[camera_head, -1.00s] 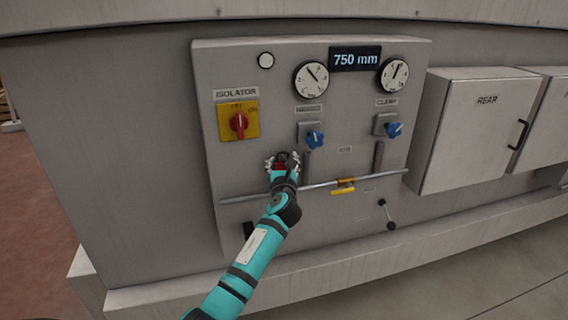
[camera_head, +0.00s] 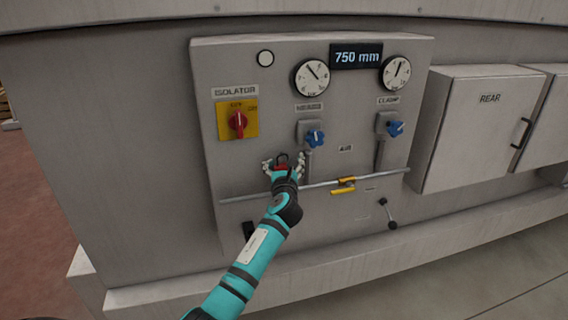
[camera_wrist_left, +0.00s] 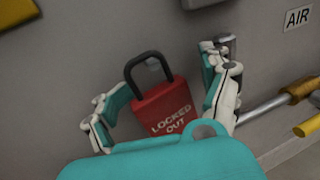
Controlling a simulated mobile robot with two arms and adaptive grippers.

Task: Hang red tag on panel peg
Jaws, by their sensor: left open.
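The red tag (camera_wrist_left: 168,108) is a red padlock shape with a black shackle and the words LOCKED OUT. It is slightly tilted against the grey panel (camera_head: 232,75). A small pale round peg end (camera_wrist_left: 153,66) shows inside the shackle loop, so the shackle seems to hang around it. My left gripper (camera_wrist_left: 164,84) is open, with one finger on each side of the tag and visible gaps between. In the head view, my left gripper (camera_head: 284,163) is at the panel's lower middle, with the tag (camera_head: 281,161) small between its fingers. My right gripper is not in view.
A horizontal pipe (camera_head: 235,198) with a yellow-handled valve (camera_head: 344,188) runs just below the gripper. A blue knob (camera_head: 315,138) is above right, and the red isolator switch (camera_head: 238,122) is above left. A black lever (camera_head: 388,214) is at lower right.

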